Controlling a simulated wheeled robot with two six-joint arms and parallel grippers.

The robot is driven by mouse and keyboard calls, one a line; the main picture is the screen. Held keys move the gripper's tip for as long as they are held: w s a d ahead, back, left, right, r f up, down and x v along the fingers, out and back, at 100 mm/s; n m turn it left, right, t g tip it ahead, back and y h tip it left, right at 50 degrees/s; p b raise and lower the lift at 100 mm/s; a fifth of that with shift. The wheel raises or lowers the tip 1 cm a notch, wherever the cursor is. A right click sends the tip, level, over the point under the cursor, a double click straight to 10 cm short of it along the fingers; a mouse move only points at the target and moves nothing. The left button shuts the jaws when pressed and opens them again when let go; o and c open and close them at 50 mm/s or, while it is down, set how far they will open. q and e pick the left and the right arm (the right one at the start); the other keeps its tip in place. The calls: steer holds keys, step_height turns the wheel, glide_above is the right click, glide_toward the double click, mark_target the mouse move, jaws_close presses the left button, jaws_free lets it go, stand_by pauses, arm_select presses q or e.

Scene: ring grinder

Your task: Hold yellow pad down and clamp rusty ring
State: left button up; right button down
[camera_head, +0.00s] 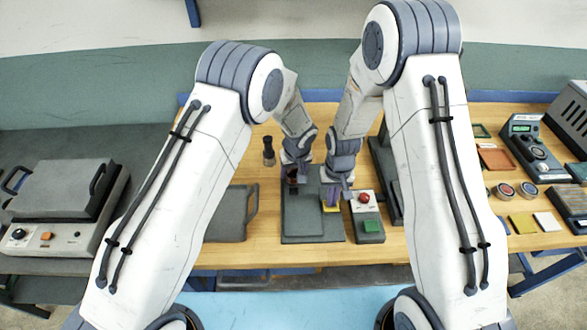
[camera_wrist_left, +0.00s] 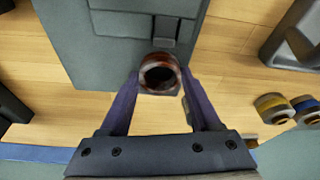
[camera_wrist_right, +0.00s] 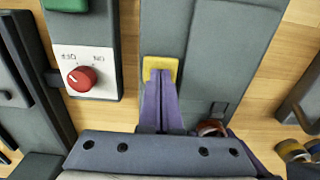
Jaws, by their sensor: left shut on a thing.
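The rusty ring (camera_wrist_left: 160,72) is a dark reddish-brown hollow ring between the two fingers of my left gripper (camera_wrist_left: 160,80). It is at the far end of the grey machine plate in the head view (camera_head: 292,172); the left gripper is shut on it. It also shows in the right wrist view (camera_wrist_right: 212,127), beside a purple finger. The yellow pad (camera_wrist_right: 161,64) sits on the grey machine bed (camera_wrist_right: 215,60). My right gripper (camera_wrist_right: 161,84) has its fingers together, with the tips at the pad; whether they press on it I cannot tell. Fingers partly hide the pad.
Several devices occupy the right of the table.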

arm_select(q)
steer(key=shift+f, duration=0.15)
arm_select(e)
steer(key=shift+s, duration=0.1)
arm_select(q)
steer(key=o, duration=1.5)
steer(key=shift+o, duration=0.2)
steer(key=shift+s+d, duration=0.1)
steer(key=shift+r, duration=0.4)
arm_select(e)
steer(key=shift+f, duration=0.1)
arm_select(q)
step_height(320, 180, up, 8)
steer(key=shift+r, duration=0.15)
arm_select(e)
step_height(320, 180, up, 8)
